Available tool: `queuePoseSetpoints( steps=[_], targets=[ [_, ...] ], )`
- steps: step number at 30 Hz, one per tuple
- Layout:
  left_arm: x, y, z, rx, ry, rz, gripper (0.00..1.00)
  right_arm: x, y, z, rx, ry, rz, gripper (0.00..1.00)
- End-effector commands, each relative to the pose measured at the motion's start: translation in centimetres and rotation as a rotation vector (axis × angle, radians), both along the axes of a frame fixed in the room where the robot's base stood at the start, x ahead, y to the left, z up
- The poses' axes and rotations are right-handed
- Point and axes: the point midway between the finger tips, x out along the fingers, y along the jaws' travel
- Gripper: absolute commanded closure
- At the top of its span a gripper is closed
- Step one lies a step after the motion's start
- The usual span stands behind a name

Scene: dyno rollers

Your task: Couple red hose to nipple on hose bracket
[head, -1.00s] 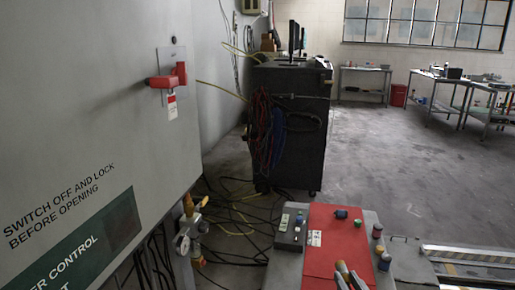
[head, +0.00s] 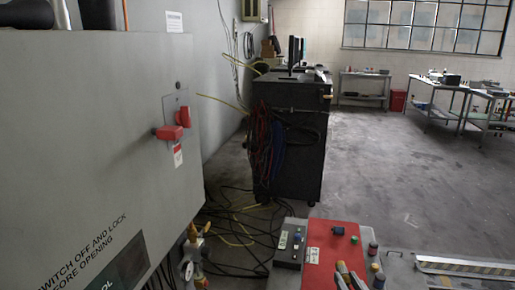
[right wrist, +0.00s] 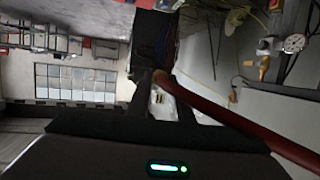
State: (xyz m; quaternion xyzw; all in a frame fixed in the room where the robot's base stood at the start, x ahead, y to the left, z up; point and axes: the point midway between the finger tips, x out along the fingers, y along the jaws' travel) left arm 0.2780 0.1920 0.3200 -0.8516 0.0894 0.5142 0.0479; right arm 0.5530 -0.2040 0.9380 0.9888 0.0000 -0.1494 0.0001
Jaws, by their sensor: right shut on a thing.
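In the right wrist view my right gripper (right wrist: 158,92) is shut on the red hose (right wrist: 235,122). The hose's brownish end (right wrist: 163,78) shows at the fingertips, and its body runs to the lower right. A fitting group with a round gauge (right wrist: 293,43) and a yellow-brass part (right wrist: 264,66) is at the upper right, apart from the hose end. In the head view a brass and metal fitting group (head: 192,252) is beside the grey cabinet, low left. I cannot make out the nipple or bracket clearly. The head view does not clearly show either gripper.
The grey cabinet (head: 70,130) with a red switch handle (head: 171,132) fills the left. A red mat (head: 325,262) with tools and small spools lies at the bottom. A black cart (head: 290,145) stands behind loose cables (head: 235,230).

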Motion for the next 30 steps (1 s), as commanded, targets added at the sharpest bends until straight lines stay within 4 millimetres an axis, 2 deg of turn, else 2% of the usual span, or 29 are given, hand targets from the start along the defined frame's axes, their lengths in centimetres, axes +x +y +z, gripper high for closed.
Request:
queuePoseSetpoints(
  steps=[20, 26, 30],
  targets=[
    [0.0, 0.0, 0.0, 0.0, 0.0, 0.0, 0.59, 0.0, 0.5, 0.0, 0.0, -0.001, 0.029, 1.0],
    [0.0, 0.0, 0.0, 0.0, 0.001, 0.0, 0.59, 0.0, 2.0, 0.1, -0.004, -0.001, 0.124, 1.0],
    [0.0, 0.0, 0.0, 0.0, 0.001, 0.0, 0.59, -0.1, 3.7, 0.1, -0.006, 0.0, 0.229, 1.0]
  ],
)
